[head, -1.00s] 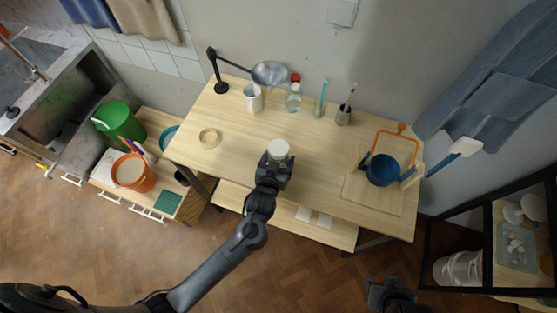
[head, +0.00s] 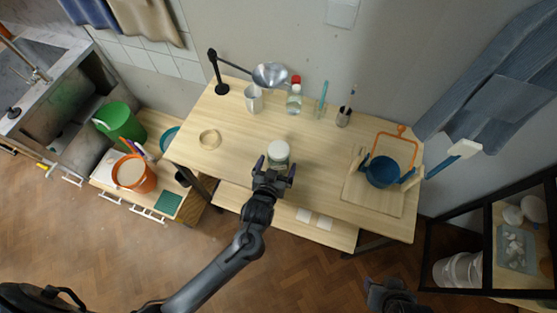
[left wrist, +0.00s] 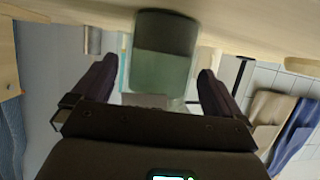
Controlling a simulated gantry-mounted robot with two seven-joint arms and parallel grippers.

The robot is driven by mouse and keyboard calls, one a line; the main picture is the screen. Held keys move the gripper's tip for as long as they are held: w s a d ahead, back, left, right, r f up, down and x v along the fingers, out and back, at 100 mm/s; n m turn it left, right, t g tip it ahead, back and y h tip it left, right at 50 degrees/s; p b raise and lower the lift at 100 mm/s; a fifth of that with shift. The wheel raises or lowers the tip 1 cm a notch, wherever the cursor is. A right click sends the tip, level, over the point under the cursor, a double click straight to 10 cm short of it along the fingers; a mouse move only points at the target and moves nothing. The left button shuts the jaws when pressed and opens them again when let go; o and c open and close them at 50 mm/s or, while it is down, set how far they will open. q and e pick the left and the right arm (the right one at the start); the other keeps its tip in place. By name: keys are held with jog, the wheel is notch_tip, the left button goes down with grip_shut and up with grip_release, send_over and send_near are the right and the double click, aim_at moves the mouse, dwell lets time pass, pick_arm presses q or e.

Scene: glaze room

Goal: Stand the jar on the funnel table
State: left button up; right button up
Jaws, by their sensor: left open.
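The jar (head: 278,155), clear with a pale lid, stands upright on the light wooden funnel table (head: 235,168), near its front edge. My left gripper (head: 277,168) is open and empty just in front of the jar, its two fingers spread apart. In the left wrist view, which is upside down, the jar (left wrist: 163,62) shows dark contents and greenish glass, with its base against the table (left wrist: 235,22). It lies ahead between the fingers (left wrist: 156,72), with a gap on each side. My right gripper (head: 390,292) is low in the head view; its jaws are unclear.
A mug (head: 253,98), a red-capped bottle (head: 294,98) and a brush cup (head: 343,117) stand along the back. A ring (head: 209,139) lies left.

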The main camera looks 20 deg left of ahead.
pick_arm(q)
jog(key=s+a+r+m+g, duration=0.1)
jog(key=s+a+g, duration=0.1)
jog(key=s, duration=0.5)
jog(key=s+a+r+m+g+h, duration=0.1)
jog(key=s+g, duration=0.3)
jog(key=s, duration=0.4)
jog(key=s+a+r+m+g, duration=0.1)
jog(key=s+a+r+g, duration=0.2)
jog(key=s, duration=0.4)
jog(key=shift+s+a+g+h+p, duration=0.3)
jog(key=shift+a+g+h, duration=0.05)
jog(key=shift+g+h, duration=0.05)
pick_arm(e)
jog(key=shift+r, duration=0.35)
pick_arm(q)
jog(key=shift+r, duration=0.15)
